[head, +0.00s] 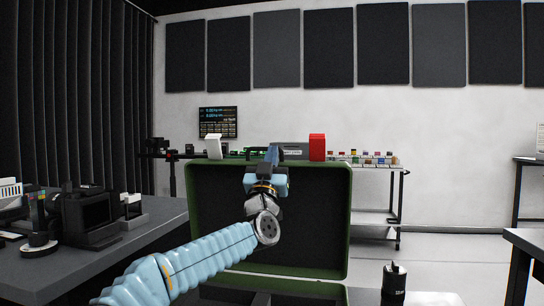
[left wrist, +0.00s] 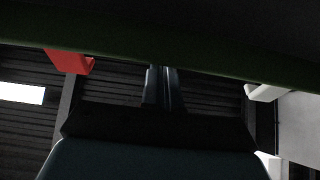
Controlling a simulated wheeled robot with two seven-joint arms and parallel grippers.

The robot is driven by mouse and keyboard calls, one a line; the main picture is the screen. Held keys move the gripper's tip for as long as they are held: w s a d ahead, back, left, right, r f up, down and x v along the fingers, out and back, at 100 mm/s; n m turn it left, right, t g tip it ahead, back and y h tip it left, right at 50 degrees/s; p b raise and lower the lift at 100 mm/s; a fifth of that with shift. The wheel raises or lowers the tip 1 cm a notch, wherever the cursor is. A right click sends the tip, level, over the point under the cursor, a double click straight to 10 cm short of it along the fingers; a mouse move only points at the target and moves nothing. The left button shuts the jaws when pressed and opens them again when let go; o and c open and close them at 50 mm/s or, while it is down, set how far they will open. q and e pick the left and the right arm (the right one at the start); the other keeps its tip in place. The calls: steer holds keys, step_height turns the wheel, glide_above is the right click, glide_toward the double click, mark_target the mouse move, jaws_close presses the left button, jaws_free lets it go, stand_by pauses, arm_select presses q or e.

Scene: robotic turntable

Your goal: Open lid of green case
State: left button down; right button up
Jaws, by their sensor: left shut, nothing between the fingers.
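The green case's lid (head: 345,225) stands upright in the head view, its dark inside facing me. The case base (head: 300,284) shows only in part at the bottom. My left gripper (head: 272,155) is at the middle of the lid's top edge, in front of it, with the fingers pointing up. In the left wrist view its fingers (left wrist: 164,88) are together with nothing between them, and the lid's green edge (left wrist: 150,47) crosses above. I cannot tell whether they touch the lid.
A dark table (head: 130,245) with devices stands at left. A cart (head: 378,209) with small coloured items is behind the lid at right. A black cylinder (head: 393,280) stands at front right. Another table (head: 530,243) is at far right. The floor between is clear.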

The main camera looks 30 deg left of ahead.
arm_select(q)
steer(key=w+a+g+p, duration=0.2)
steer(key=w+p, duration=0.5)
steer(key=p, duration=0.1)
steer(key=shift+w+r+g+h, duration=0.15)
steer(key=shift+r+g+h, duration=0.1)
steer(key=shift+g+h, duration=0.05)
arm_select(e)
step_height(320, 180, up, 8)
steer(key=a, duration=0.2)
steer(key=shift+s+a+r, duration=0.15)
steer(key=shift+s+r, duration=0.05)
steer(key=shift+s, duration=0.25)
